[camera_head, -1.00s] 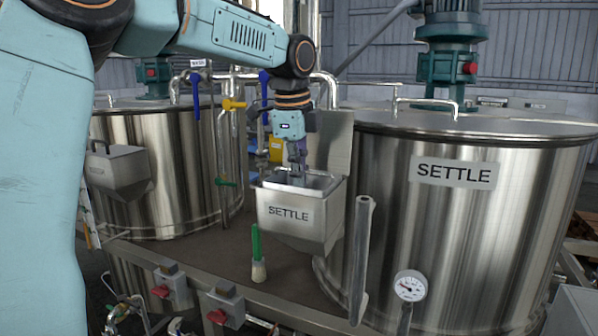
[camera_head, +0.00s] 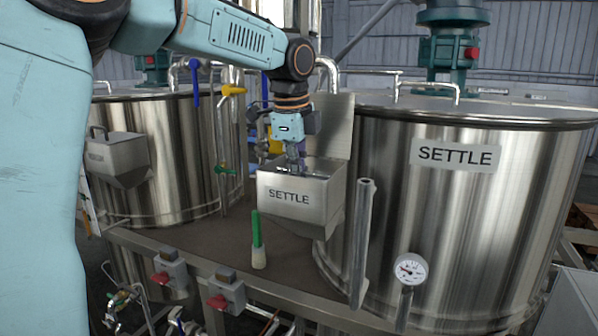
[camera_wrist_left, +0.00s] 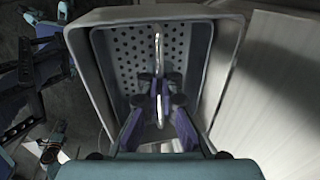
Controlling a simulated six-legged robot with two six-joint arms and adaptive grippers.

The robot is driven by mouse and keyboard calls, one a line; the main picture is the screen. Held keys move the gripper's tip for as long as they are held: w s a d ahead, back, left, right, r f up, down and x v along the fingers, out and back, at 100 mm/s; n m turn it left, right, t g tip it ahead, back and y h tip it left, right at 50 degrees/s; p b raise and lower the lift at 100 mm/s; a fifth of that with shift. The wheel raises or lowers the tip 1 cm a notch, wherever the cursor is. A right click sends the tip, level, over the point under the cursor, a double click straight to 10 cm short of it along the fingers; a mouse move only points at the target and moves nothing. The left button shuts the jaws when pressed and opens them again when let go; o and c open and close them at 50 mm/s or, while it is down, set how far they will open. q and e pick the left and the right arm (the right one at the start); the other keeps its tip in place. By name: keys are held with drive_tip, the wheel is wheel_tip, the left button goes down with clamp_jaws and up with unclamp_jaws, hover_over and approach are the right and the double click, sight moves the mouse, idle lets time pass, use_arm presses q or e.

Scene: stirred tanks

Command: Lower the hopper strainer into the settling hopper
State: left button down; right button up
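The settling hopper (camera_head: 290,197) is a steel box labelled SETTLE on the front of the right tank. My left gripper (camera_head: 297,166) points down into its open top. In the left wrist view, the hopper strainer (camera_wrist_left: 125,62), a perforated metal basket, sits inside the hopper walls (camera_wrist_left: 222,70). My left gripper (camera_wrist_left: 162,88) is closed around the strainer's thin upright handle (camera_wrist_left: 158,50). The strainer's underside is hidden, so I cannot tell whether it rests on the hopper. My right gripper is in neither view.
The SETTLE tank (camera_head: 480,220) stands right, and another tank (camera_head: 175,160) with a smaller hopper (camera_head: 117,157) stands left. A green-handled brush (camera_head: 257,240) stands upright on the deck before the hopper. A grey tube (camera_head: 362,245) stands right of it.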

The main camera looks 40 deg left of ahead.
use_arm(q)
drive_tip(key=shift+w, duration=0.1)
drive_tip(key=c, duration=2)
unclamp_jaws()
drive_tip(key=shift+c, duration=0.2)
drive_tip(key=o, duration=0.4)
drive_tip(key=shift+o, duration=1)
wheel_tip(320, 180, up, 12)
drive_tip(key=s, duration=0.2)
drive_tip(key=shift+s+d+f, duration=0.15)
drive_tip(key=shift+d, duration=0.15)
